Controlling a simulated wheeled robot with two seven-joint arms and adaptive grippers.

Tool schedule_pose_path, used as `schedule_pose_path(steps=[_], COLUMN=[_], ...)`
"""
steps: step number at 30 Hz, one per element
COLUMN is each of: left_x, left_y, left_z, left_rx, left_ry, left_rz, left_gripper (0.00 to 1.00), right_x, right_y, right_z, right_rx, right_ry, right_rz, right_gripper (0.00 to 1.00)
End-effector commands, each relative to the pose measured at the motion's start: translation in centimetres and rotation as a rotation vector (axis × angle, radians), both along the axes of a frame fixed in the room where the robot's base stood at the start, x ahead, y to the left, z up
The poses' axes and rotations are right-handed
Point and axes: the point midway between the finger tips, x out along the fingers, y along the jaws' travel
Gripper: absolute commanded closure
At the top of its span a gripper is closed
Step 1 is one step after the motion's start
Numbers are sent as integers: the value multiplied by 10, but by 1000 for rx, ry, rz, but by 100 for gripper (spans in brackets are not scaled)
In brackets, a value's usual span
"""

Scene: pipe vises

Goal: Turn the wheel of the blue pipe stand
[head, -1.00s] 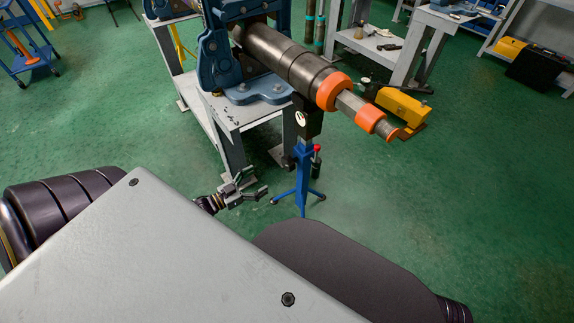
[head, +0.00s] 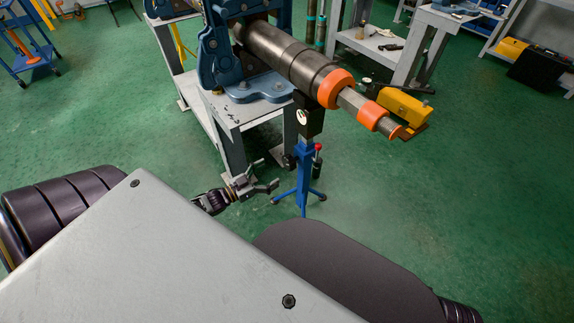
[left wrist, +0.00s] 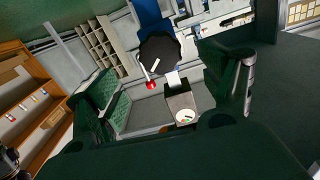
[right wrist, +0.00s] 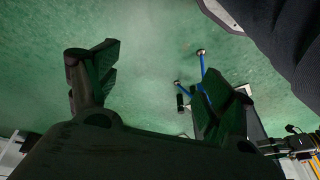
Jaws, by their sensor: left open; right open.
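The blue pipe stand (head: 303,178) stands on the floor on splayed legs, with a black head (head: 309,118) under the pipe.
A dark pipe (head: 280,54) with orange collars (head: 336,88) runs above the stand from a blue vise (head: 258,88) on a grey bench (head: 236,112). A yellow tool (head: 403,105) is at the right. Green floor right of the stand is clear.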

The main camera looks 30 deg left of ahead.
Motion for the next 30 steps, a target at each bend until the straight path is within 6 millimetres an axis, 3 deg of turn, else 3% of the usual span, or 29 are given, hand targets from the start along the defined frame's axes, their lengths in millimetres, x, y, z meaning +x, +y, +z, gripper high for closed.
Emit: schedule_pose_path(steps=[13, 22, 30], left_x=[41, 66, 80], left_y=[-16, -27, -33], left_z=[-1, -1, -1], left_rx=[1, 1, 1], left_ry=[-1, -1, 0], left_rz=[1, 1, 1], left_gripper=[19, 19, 19], right_x=[-2, -2, 4], right_y=[4, 10, 15], right_z=[12, -17, -24], right_rx=[21, 48, 73], right_ry=[-37, -48, -75], right_rz=[9, 7, 1], right_gripper=[19, 19, 19])
